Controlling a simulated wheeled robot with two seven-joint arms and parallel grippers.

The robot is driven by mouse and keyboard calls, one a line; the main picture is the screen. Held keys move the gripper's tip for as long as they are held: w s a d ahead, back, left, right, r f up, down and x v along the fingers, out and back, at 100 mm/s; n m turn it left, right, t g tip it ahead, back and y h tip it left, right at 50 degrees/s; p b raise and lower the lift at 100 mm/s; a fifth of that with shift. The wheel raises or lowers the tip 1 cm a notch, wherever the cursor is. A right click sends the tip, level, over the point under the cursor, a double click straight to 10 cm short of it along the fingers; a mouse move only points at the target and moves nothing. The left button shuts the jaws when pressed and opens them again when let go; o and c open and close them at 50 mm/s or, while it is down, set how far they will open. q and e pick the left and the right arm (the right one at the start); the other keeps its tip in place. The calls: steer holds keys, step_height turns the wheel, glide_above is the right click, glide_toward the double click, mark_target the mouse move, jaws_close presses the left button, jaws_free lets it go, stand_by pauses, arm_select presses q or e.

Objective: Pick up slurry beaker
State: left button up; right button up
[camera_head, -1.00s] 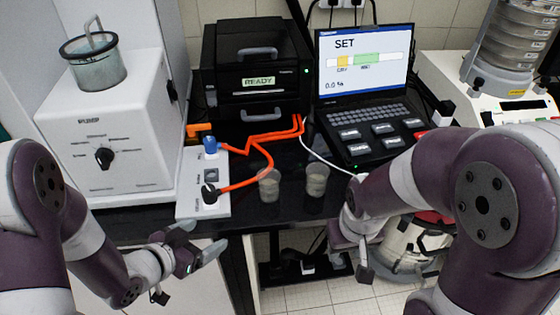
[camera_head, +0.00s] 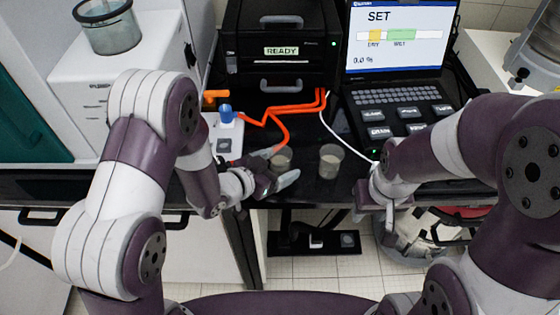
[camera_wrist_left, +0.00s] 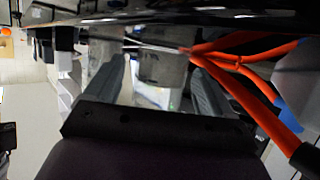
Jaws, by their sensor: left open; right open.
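Two small clear beakers with greyish contents stand upright near the front edge of the black bench. The left beaker (camera_head: 281,159) is at my left gripper (camera_head: 281,167), and the right beaker (camera_head: 331,160) stands just to its right. I cannot tell by label which one is the slurry beaker. My left gripper is open, its fingers reaching either side of the left beaker. In the left wrist view a beaker (camera_wrist_left: 163,68) shows between the spread fingers, and contact is not clear. My right gripper (camera_head: 388,215) is open and empty at the bench's front edge, right of both beakers.
Orange cables (camera_head: 275,120) run behind the left beaker to a white switch box (camera_head: 228,145). A black READY unit (camera_head: 285,70) and a laptop (camera_head: 400,60) stand behind. A white cable drops near the right beaker. A pump box (camera_head: 140,90) stands left.

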arm_select(q)
steer(key=shift+w+d, duration=0.15)
steer(key=shift+w, duration=0.05)
steer(key=c, duration=1.1)
